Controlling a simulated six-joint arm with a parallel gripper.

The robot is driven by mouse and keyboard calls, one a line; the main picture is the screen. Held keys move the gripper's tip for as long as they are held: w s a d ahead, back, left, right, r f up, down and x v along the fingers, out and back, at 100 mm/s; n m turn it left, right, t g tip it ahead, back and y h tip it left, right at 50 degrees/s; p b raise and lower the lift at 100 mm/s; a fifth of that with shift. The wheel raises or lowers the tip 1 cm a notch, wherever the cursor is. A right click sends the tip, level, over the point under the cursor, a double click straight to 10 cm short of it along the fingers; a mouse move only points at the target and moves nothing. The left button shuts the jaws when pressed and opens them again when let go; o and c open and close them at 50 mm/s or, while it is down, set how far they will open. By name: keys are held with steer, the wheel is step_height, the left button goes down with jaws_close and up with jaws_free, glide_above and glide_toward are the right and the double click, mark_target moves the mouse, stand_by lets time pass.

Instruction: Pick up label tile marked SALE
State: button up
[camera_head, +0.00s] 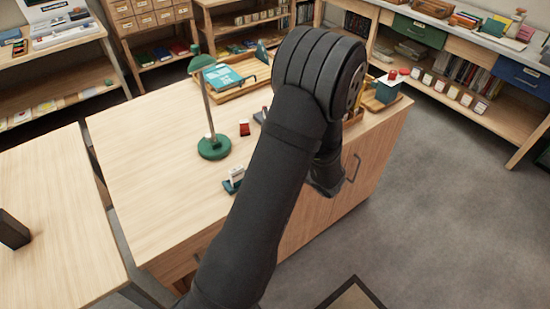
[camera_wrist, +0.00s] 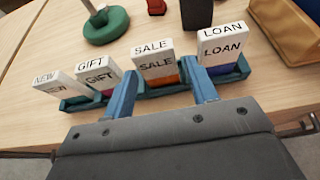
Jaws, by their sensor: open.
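The SALE tile (camera_wrist: 154,62) is white with an orange lower part. It stands in a teal rack (camera_wrist: 172,88) in the wrist view, between the GIFT tile (camera_wrist: 97,76) and the LOAN tile (camera_wrist: 221,48). The NEW tile (camera_wrist: 60,86) is at the far left. My gripper (camera_wrist: 160,72) is open, its two blue fingers to the left and right of the SALE tile; contact cannot be told. In the head view my arm hides the gripper and most of the rack (camera_head: 230,187); one white tile shows at its left end.
A green lamp base (camera_head: 214,147) stands on the wooden desk (camera_head: 150,170) behind the rack. A red item (camera_head: 244,128) lies nearby. A brown case (camera_wrist: 287,30) is close to the right of the LOAN tile. The desk's left part is clear.

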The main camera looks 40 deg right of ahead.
steer(key=shift+x, duration=2.8)
steer(key=shift+a, duration=0.1)
steer(key=shift+c, duration=0.2)
steer(key=c, duration=0.7)
